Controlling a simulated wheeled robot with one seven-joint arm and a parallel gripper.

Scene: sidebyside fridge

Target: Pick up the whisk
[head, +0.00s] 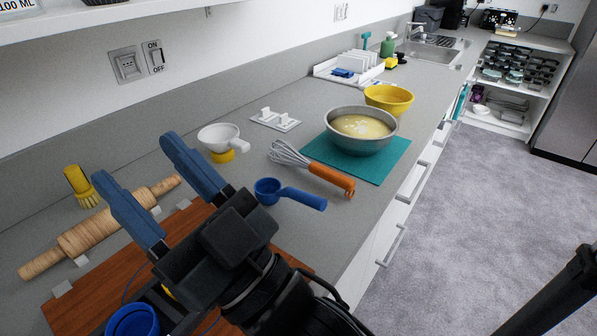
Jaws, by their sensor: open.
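The whisk (318,171) lies on the grey counter, with its wire head to the left and its orange handle pointing to the lower right. Its handle lies near the left edge of a teal mat. My gripper (133,153) is open, with two blue fingers spread apart and nothing seen between them. It is left of the whisk and apart from it, above the wooden board area. My wrist hides part of the board.
A grey bowl of batter (362,150) stands on the teal mat (393,160). A blue scoop (290,195) lies between my gripper and the whisk. A rolling pin (95,230), yellow brush (80,187) and white cup (220,140) are near my fingers. A shelf (90,24) overhangs the upper left.

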